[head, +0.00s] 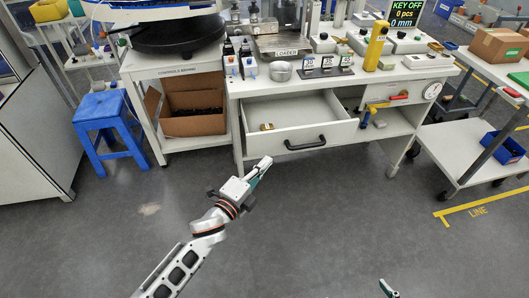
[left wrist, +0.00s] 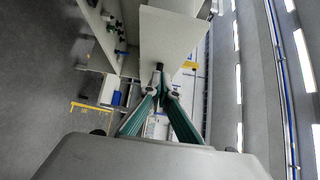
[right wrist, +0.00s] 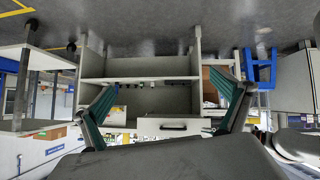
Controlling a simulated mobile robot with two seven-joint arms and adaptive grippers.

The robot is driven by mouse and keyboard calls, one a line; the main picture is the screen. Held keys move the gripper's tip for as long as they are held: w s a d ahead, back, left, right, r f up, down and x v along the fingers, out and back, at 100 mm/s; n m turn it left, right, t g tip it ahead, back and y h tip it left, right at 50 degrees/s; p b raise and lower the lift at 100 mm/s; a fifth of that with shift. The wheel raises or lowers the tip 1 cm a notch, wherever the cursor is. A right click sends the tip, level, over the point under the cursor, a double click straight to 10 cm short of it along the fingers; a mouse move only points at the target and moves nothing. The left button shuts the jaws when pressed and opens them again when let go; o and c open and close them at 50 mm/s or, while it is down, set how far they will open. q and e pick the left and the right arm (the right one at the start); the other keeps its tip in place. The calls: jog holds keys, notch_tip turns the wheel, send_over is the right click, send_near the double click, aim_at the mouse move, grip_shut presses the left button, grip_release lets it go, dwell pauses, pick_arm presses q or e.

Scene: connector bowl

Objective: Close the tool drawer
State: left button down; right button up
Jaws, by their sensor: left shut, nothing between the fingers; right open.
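The tool drawer (head: 330,137) stands pulled out of the white workbench, with a dark bar handle (head: 305,143) on its front. A small brass-coloured object (head: 267,127) lies inside it. My left gripper (head: 268,160) is shut and empty, just in front of and below the left part of the drawer front. In the left wrist view its fingertips (left wrist: 161,72) overlap the lower edge of a white panel; contact cannot be told. My right gripper (right wrist: 163,85) is open and empty, well back from the bench; its view shows the drawer front and handle (right wrist: 175,127) upside down.
The benchtop (head: 300,84) carries a metal bowl (head: 281,71), small signs and a yellow post. A yellow-handled tool (head: 372,113) is right of the drawer. A cardboard box (head: 194,106) and blue stool (head: 106,125) stand left, a white cart (head: 480,150) right. The floor in front is clear.

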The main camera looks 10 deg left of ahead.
aim_at(271, 144)
pick_arm(q)
jog(key=w, duration=0.4)
jog(key=shift+a+f, duration=0.1)
jog(key=shift+w+a, duration=0.15)
jog(key=shift+w, duration=0.4)
pick_arm(e)
jog(key=shift+w+a+r, duration=0.15)
jog(key=shift+w+r, duration=0.25)
jog(key=shift+w, duration=0.05)
pick_arm(q)
jog(key=shift+a, duration=0.1)
pick_arm(e)
jog(key=shift+f, duration=0.1)
